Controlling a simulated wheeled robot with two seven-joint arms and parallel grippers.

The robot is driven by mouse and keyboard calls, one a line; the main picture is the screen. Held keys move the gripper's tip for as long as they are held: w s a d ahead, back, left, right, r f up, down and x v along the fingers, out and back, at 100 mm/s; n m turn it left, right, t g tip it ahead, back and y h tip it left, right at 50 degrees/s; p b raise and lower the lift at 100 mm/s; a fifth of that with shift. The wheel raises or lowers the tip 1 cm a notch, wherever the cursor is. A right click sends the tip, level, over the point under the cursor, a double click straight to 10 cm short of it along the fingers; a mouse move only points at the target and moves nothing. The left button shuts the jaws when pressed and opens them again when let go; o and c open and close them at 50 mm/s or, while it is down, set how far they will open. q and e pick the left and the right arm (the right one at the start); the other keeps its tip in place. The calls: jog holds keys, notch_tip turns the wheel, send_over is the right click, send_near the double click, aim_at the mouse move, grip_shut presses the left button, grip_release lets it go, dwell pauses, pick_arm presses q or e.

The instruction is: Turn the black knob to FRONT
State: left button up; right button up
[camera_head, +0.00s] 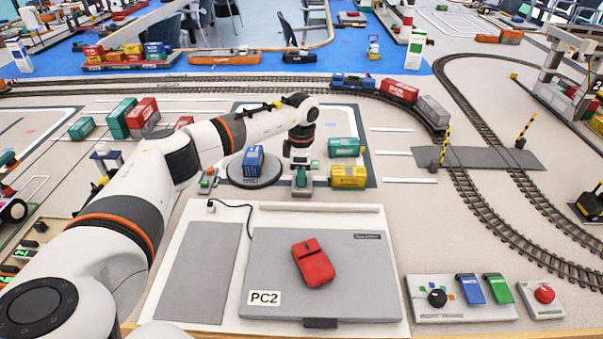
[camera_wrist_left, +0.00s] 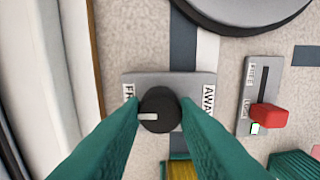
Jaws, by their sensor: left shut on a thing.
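The black knob (camera_wrist_left: 160,107) sits on a grey plate (camera_wrist_left: 200,79) in the left wrist view. The plate has a partly hidden label beginning "FR" at its left end and "AWAY" at its right. The knob's white mark is on its left side, towards the "FR" label. My left gripper (camera_wrist_left: 160,118) has a green finger on each side of the knob and is shut on it. In the head view my left gripper (camera_head: 301,175) points down beside the turntable and largely hides the plate and knob. My right gripper is not in view.
A round turntable (camera_head: 240,180) with a blue container (camera_head: 253,160) stands left of the gripper. Green (camera_head: 345,147) and yellow (camera_head: 348,177) containers stand close right. A red slider (camera_wrist_left: 268,116) is near the plate. A laptop (camera_head: 360,270) with a red mouse lies in front.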

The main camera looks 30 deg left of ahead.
pick_arm(q)
jog(key=o, duration=1)
jog(key=shift+c, duration=0.2)
notch_tip(320, 180, up, 12)
jog(key=shift+r, duration=0.1)
